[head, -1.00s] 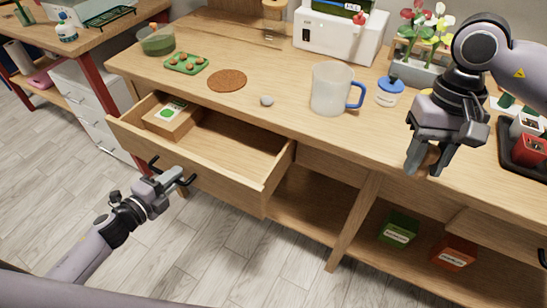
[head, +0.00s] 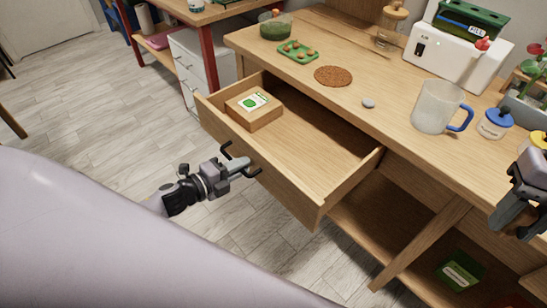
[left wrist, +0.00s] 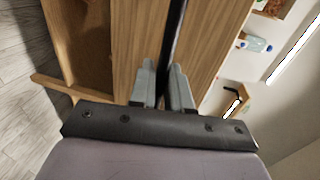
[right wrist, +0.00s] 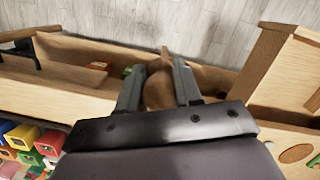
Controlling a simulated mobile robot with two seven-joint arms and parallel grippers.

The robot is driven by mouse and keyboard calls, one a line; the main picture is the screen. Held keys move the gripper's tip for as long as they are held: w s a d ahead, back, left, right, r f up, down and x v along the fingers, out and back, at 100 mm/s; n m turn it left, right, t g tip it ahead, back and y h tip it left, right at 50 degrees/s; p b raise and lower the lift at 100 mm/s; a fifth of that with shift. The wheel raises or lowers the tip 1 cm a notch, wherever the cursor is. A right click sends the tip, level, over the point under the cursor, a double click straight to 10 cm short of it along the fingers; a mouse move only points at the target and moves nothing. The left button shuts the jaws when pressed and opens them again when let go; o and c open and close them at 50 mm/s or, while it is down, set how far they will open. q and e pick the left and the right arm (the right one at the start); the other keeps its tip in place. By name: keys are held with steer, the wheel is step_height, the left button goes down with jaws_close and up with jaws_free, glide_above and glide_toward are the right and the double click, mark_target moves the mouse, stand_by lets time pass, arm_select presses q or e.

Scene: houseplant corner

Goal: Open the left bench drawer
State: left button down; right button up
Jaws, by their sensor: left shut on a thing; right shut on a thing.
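The left bench drawer (head: 281,181) stands well out from the bench, its inside in plain view. A small box with a green-printed label (head: 254,107) sits in its back left part. My left gripper (head: 243,166) is shut on the drawer's black bar handle (head: 228,152). In the left wrist view the dark handle bar (left wrist: 176,35) runs between the fingers (left wrist: 163,88). My right gripper (head: 512,215) is at the right edge of the head view, over the bench front. In the right wrist view its fingers (right wrist: 155,85) are shut on a brown object (right wrist: 158,92), mostly hidden.
On the bench top are a green tray (head: 298,51), a brown round mat (head: 333,76), a grey pebble (head: 368,103), a mug with a blue handle (head: 438,107) and a blue-lidded jar (head: 494,123). A green packet (head: 458,271) lies on the lower shelf. The floor left of the drawer is clear.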

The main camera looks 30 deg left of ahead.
arm_select(q)
steer(key=c, duration=1.3)
jaws_free()
steer(key=v, duration=1.2)
arm_select(e)
steer(key=shift+f, duration=0.1)
